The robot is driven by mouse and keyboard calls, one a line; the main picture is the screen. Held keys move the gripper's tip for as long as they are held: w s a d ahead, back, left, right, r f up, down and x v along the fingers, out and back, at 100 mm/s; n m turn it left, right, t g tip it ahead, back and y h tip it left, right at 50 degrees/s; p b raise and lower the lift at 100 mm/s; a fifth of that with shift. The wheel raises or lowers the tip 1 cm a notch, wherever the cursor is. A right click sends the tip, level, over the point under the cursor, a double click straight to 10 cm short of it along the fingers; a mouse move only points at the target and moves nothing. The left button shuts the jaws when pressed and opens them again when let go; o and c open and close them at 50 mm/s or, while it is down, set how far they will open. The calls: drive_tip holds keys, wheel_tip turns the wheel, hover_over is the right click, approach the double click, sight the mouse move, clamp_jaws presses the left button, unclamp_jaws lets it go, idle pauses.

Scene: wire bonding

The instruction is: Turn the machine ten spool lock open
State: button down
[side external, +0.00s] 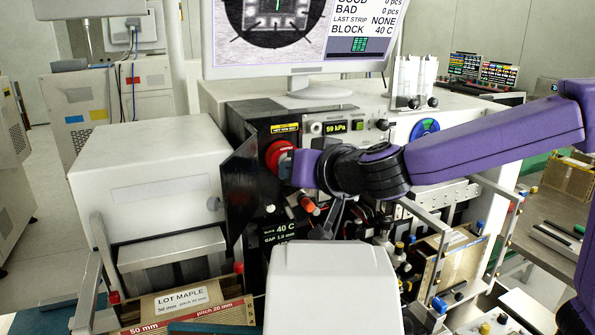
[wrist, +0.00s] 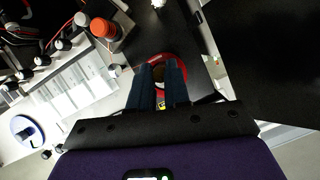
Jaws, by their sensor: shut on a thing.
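The spool lock is a red round knob (side external: 280,157) on the black front panel of the machine, beside an open dark door. My gripper (side external: 287,165) reaches it from the right and is shut on it. In the wrist view, the two dark fingers of my gripper (wrist: 163,72) lie over the red knob (wrist: 177,59), close together at its middle. The fingers hide part of the knob, and I cannot tell its turn angle.
The open dark door (side external: 240,185) stands just left of the knob. A pressure display reading 59 kPa (side external: 335,127) is to the right. An orange-red cap (wrist: 102,28) shows near the fingers. A white box-shaped cover (side external: 333,285) stands in front.

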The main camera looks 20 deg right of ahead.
drive_tip(key=shift+n, duration=0.4)
idle(0.3)
drive_tip(key=c, duration=1.1)
unclamp_jaws()
drive_tip(key=s+d+r, duration=0.7)
drive_tip(key=s+r, duration=0.4)
drive_tip(key=r, duration=0.2)
drive_tip(key=shift+s+d, duration=0.3)
drive_tip(key=shift+d, duration=0.05)
